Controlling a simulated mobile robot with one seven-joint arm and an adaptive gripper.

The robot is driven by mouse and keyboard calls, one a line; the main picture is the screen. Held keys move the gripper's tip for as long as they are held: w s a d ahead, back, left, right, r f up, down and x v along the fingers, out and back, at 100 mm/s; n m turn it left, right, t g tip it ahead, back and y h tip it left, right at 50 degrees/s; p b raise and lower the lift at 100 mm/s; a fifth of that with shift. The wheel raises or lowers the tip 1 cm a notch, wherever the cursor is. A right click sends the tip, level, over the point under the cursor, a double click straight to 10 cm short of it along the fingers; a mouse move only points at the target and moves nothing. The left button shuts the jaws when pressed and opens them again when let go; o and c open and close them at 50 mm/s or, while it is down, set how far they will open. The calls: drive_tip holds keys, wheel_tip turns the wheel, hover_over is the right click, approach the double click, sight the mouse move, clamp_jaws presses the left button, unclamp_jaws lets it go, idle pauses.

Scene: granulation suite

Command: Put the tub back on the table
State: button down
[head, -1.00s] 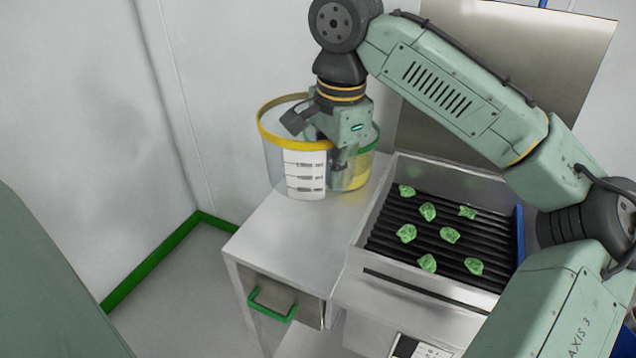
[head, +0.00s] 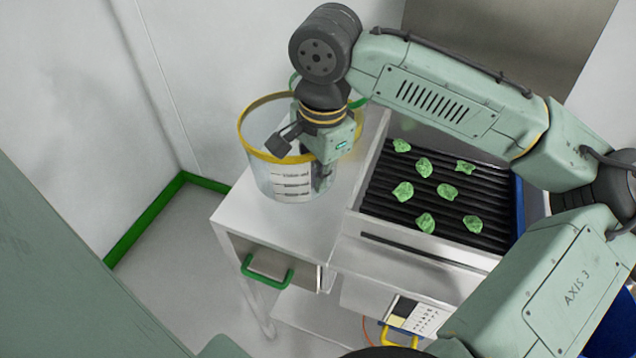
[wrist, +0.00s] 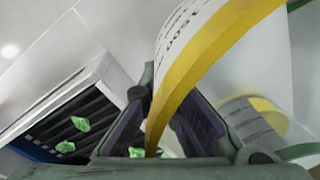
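The tub (head: 262,172) is clear, with a yellow rim and a white label with printed level marks. It is over the table (head: 310,228), a pale metal top with a green-handled drawer, left of the black grate. My gripper (head: 322,178) is at the tub's right side, pointing down. In the wrist view the yellow rim (wrist: 205,62) runs between my two dark finger pads (wrist: 160,128), and they hold it. The tub looks roughly upright. I cannot tell whether its base touches the table top.
A second tub with a green rim (head: 358,103) stands behind, partly hidden by my arm; its yellow contents show in the wrist view (wrist: 268,115). Right of the table, a metal tray with a black ribbed grate (head: 440,205) holds several green lumps. The table's front strip is clear.

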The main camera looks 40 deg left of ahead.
drive_tip(key=shift+f, duration=1.55)
drive_tip(key=shift+f, duration=0.2)
drive_tip(key=c, duration=1.8)
unclamp_jaws()
drive_tip(key=shift+r, duration=0.2)
wheel_tip(320, 180, up, 12)
drive_tip(key=b, duration=0.1)
drive_tip(key=shift+s+d, duration=0.15)
drive_tip(key=shift+d, duration=0.2)
